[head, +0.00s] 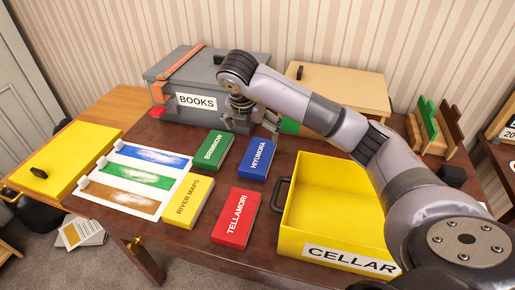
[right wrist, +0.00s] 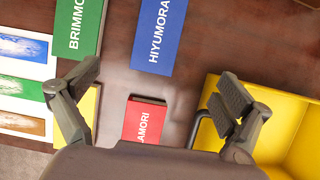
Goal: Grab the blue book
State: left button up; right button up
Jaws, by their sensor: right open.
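The blue book (head: 258,158), labelled HIYUMORA, lies flat on the dark wooden table, right of the green book and left of the yellow crate. It also shows at the top of the right wrist view (right wrist: 160,35), fully apart from my fingers. My right gripper (head: 257,118) is open and empty, above the table just behind the blue book in the head view. In the right wrist view its two fingers (right wrist: 158,88) are spread wide, with the red book partly visible between them. My left gripper is not in view.
Close by lie the green BRIMMON book (head: 212,150), yellow RIVER MAPS book (head: 187,201) and red TELLAMORI book (head: 236,218). The open yellow CELLAR crate (head: 340,190) stands right. A grey BOOKS box (head: 180,85) stands behind. A striped sheet (head: 135,180) lies left.

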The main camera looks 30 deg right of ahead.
jog(key=p, duration=0.1)
send_near(258, 155)
jog(key=x, duration=0.3)
jog(key=shift+s, duration=0.2)
jog(key=shift+w+d+f, duration=0.1)
jog(key=shift+d+f, duration=0.05)
jog(key=shift+f, duration=0.2)
jog(key=shift+w+d+f, duration=0.1)
jog(key=shift+f, duration=0.25)
jog(key=x, duration=0.1)
jog(key=p+x, duration=0.1)
jog(key=x, duration=0.1)
jog(key=shift+w+d+f, duration=0.15)
jog(key=shift+w+f, duration=0.05)
jog(key=shift+w, duration=0.1)
jog(key=shift+w+d+f, duration=0.15)
jog(key=shift+d+f, duration=0.05)
jog(key=shift+f, duration=0.3)
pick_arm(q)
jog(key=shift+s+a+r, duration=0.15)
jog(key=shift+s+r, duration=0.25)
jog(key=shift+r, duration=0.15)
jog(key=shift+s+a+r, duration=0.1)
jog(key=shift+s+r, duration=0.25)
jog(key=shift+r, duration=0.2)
pick_arm(e)
jog(key=shift+c, duration=0.4)
